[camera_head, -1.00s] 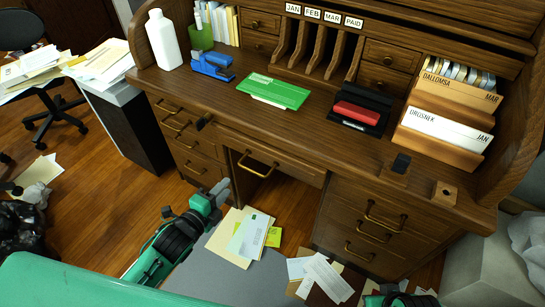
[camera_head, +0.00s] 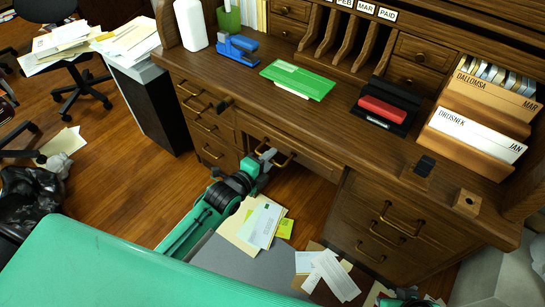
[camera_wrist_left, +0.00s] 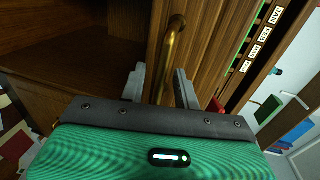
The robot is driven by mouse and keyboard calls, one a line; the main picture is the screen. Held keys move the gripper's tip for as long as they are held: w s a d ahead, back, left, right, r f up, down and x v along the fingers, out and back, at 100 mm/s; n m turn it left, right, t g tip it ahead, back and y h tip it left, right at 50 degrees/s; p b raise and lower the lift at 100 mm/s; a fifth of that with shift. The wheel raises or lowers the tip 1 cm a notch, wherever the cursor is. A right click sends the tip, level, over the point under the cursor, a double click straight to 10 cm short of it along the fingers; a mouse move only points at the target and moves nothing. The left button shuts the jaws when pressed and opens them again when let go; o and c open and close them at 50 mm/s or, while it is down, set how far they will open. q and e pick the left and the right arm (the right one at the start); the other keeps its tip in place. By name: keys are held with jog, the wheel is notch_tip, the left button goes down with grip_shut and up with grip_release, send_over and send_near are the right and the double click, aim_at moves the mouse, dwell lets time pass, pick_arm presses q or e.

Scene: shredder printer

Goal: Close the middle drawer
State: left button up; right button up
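The middle drawer (camera_head: 312,160) is the wide wooden drawer under the centre of the desktop, above the knee space. Its front shows just below the desktop edge; how far out it stands is hard to tell. Its brass handle (camera_head: 287,157) also shows in the left wrist view (camera_wrist_left: 171,52). My left gripper (camera_head: 268,158) is at the left part of this handle. In the left wrist view its two fingers (camera_wrist_left: 160,84) are apart, one on each side of the handle bar. A piece of my right arm (camera_head: 405,299) shows at the bottom edge; its fingers cannot be made out.
Side drawers with brass handles stand left (camera_head: 205,125) and right (camera_head: 385,232). Papers (camera_head: 255,225) lie on the floor below.

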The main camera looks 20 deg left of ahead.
aim_at(281, 147)
pick_arm(q)
jog(key=shift+x, duration=1.1)
pick_arm(e)
jog(key=shift+w+a+f, duration=0.25)
jog(key=shift+w+a, duration=0.1)
pick_arm(q)
grip_shut()
jog(key=shift+r+x, duration=0.2)
jog(key=shift+x, duration=0.8)
jog(key=shift+r+x, duration=0.2)
jog(key=shift+x, duration=0.75)
grip_release()
jog(key=shift+w, duration=0.1)
pick_arm(e)
jog(key=shift+s+d+r, duration=0.1)
jog(key=shift+d+r, duration=0.05)
jog(key=shift+d, duration=0.05)
